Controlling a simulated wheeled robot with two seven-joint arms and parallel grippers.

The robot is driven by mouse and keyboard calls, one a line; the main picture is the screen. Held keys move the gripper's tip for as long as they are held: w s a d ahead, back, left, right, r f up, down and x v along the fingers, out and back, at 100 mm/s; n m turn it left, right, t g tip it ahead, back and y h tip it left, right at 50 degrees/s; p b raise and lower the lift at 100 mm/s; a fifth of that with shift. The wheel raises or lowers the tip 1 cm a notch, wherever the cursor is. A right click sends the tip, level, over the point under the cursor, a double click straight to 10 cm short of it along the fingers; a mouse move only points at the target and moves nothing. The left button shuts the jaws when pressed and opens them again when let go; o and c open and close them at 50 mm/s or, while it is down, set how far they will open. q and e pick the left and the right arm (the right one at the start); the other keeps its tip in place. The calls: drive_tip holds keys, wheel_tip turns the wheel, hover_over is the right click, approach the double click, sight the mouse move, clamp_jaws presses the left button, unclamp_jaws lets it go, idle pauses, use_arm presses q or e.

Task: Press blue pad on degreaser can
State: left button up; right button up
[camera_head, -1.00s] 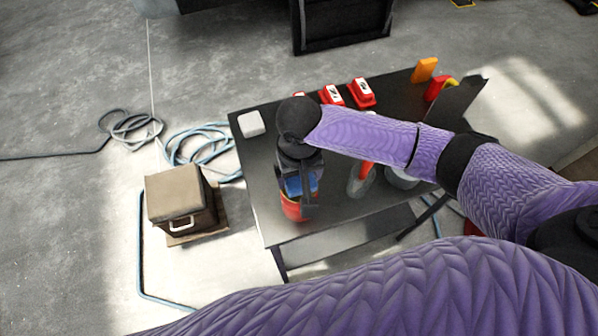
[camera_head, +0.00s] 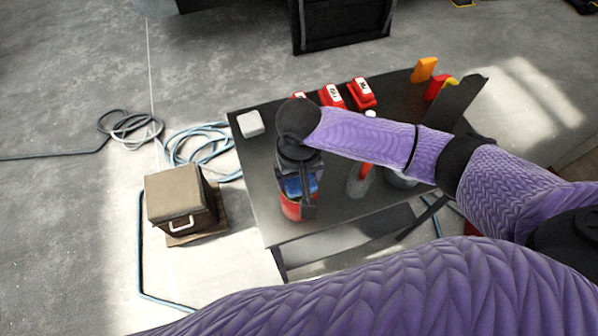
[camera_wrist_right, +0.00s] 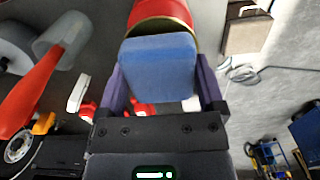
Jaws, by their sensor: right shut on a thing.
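The blue pad (camera_wrist_right: 158,68) is held between the two fingers of my right gripper (camera_wrist_right: 163,85) in the right wrist view. In the head view the pad (camera_head: 298,185) shows in the right gripper (camera_head: 299,190), above the red can (camera_head: 292,208) near the table's front left part. In the right wrist view the red can (camera_wrist_right: 163,12), with a gold rim, lies just beyond the pad's far edge. The pad overlaps the rim in the picture; I cannot tell whether they touch. My left gripper is out of view.
The dark table (camera_head: 345,215) also holds a white block (camera_head: 250,123), red boxes (camera_head: 361,93), an orange block (camera_head: 424,69) and a red-handled tool (camera_head: 362,178). A brown case (camera_head: 178,197) and coiled hoses (camera_head: 205,148) are on the floor to the left.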

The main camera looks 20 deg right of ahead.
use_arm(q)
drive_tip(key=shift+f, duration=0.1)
use_arm(e)
drive_tip(key=shift+f, duration=0.15)
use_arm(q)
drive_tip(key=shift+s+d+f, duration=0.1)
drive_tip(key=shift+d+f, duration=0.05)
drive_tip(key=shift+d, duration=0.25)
use_arm(e)
drive_tip(key=shift+f, duration=0.35)
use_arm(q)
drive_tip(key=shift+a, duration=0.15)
use_arm(e)
drive_tip(key=shift+f, duration=0.2)
drive_tip(key=shift+f+b, duration=0.1)
drive_tip(key=shift+b, duration=0.2)
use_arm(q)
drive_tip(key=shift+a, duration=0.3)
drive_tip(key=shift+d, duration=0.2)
use_arm(e)
drive_tip(key=shift+r+p, duration=0.35)
wheel_tip(320, 180, up, 7)
drive_tip(key=p, duration=0.8)
drive_tip(key=shift+f, duration=0.2)
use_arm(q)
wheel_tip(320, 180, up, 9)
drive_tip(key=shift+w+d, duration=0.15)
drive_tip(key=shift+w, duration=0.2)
use_arm(e)
drive_tip(key=shift+f, duration=0.1)
